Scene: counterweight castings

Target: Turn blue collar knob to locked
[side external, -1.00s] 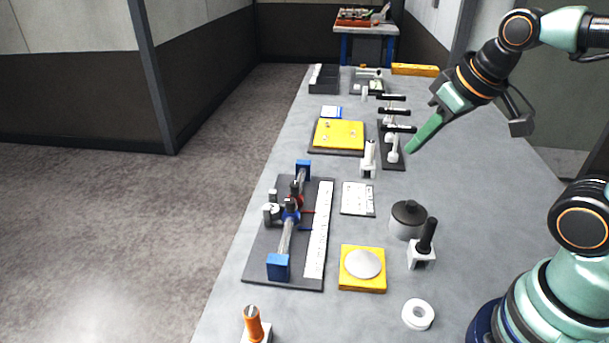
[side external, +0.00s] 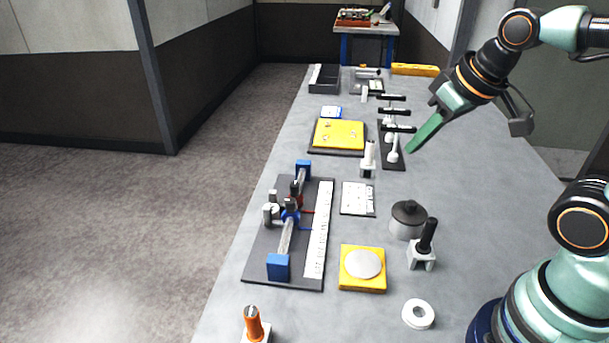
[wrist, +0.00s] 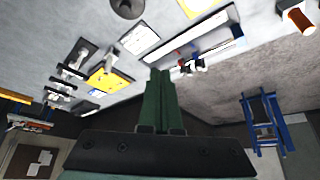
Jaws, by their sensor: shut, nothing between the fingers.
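The blue collar (side external: 291,216) sits on a metal rod held between two blue end blocks, with a dark knob (side external: 291,204) on top. The rod stands on a dark base plate (side external: 258,268) with a white marked strip. My gripper (side external: 409,150) is shut and empty, above the table to the right of the rod and well apart from it. Its green fingers (wrist: 160,75) are together in the wrist view, pointing toward the rod fixture.
A yellow block with a pale disc (side external: 362,265), a grey lidded pot (side external: 407,220) and a black-handled stand (side external: 425,245) are right of the fixture. A white ring (side external: 418,314) and an orange-handled tool (side external: 253,323) lie nearer. Black-handled clamps (side external: 393,150) stand close to my gripper.

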